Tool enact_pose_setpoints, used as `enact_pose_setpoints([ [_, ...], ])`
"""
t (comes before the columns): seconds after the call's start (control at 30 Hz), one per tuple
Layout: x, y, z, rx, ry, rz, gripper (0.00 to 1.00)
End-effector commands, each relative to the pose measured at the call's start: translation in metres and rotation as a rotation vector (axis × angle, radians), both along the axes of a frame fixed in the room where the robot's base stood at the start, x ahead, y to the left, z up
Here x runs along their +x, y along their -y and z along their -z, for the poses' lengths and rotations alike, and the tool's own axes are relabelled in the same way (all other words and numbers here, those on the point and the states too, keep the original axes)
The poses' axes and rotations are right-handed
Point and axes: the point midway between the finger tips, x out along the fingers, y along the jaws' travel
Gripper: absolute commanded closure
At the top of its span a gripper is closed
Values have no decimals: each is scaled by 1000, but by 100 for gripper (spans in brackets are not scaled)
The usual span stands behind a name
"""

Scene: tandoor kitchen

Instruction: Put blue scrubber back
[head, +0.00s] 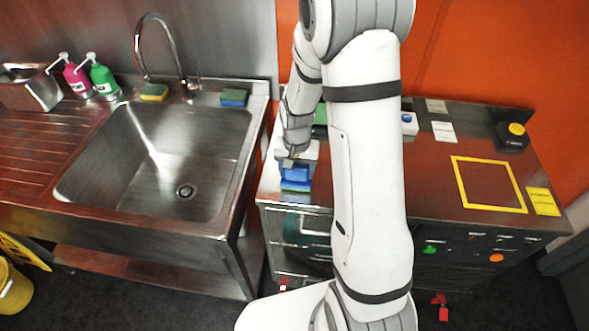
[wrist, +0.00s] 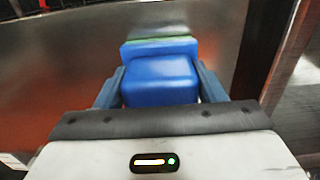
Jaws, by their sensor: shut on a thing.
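The blue scrubber (head: 296,184) shows below my gripper (head: 296,170) in the head view, at the front left corner of the right-hand counter. In the wrist view the scrubber (wrist: 160,82) is a blue block with a wider blue part and a thin green layer beyond it. The two fingers of my gripper (wrist: 160,72) press on its left and right sides, so the gripper is shut on it. I cannot tell whether its underside touches the counter.
A steel sink (head: 165,150) is to the left. A yellow-green sponge (head: 153,92) and a blue-green sponge (head: 233,97) lie on its back rim. The counter (head: 440,190) has a yellow square outline (head: 490,184) and an emergency button (head: 515,130). My arm hides the counter's middle.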

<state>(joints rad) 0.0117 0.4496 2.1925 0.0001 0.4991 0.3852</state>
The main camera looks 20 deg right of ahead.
Motion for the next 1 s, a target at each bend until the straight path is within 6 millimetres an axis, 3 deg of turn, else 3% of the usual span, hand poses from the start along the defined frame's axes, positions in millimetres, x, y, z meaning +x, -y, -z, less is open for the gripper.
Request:
enact_pose_setpoints([
  [0.1,0,0,4,0,0,0,65],
  [0.13,0,0,4,0,0,0,36],
  [0.4,0,-1,3,0,0,-1,15],
  [0.77,1,-1,-5,0,2,-2,15],
  [1.0,2,-1,-48,0,8,-2,15],
])
